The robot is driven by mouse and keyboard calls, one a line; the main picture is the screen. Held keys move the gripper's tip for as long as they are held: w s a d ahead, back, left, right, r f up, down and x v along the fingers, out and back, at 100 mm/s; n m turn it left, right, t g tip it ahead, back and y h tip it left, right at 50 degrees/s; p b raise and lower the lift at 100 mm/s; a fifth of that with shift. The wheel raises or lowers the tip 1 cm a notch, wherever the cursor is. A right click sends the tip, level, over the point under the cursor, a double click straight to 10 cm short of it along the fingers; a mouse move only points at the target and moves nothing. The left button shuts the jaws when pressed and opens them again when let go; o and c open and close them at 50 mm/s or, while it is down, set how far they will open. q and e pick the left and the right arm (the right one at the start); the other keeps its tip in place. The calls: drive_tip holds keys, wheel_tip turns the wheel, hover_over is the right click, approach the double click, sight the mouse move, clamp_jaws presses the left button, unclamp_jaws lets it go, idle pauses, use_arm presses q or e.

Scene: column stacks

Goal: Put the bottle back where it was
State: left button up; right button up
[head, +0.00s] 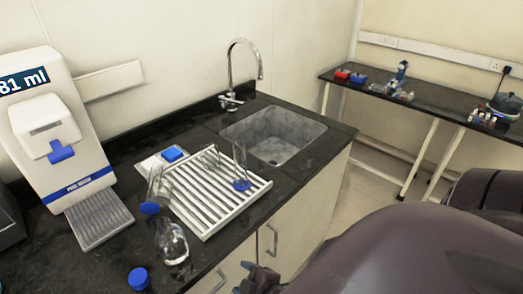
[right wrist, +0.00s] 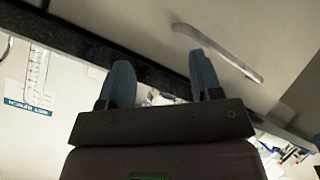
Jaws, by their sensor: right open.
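A clear glass bottle (head: 172,245) with a blue cap stands on the dark counter, near its front edge and in front of the slatted rack. A second blue cap (head: 138,278) shows at the bottom edge of the head view; what is below it is mostly cut off. I cannot tell which bottle the task means. My right gripper (head: 256,277) is low in front of the cabinet, apart from both. In the right wrist view its two blue fingers (right wrist: 162,70) are spread with nothing held between them. My left gripper is not in view.
A white slatted rack (head: 208,222) holds a clear cylinder with a blue base (head: 241,184) and other glassware. A white dispenser (head: 60,135) stands left, a sink (head: 275,135) behind right. Cabinet handles (head: 271,240) stick out below the counter. A side bench (head: 430,101) carries small items.

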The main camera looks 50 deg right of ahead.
drive_tip(key=d+m, duration=0.1)
drive_tip(key=m, duration=0.1)
drive_tip(key=s+d+f+m, duration=0.1)
drive_tip(key=m, duration=0.1)
drive_tip(key=s+d+f+m, duration=0.1)
drive_tip(key=d+m, duration=0.1)
drive_tip(key=m, duration=0.1)
drive_tip(key=shift+f, duration=0.2)
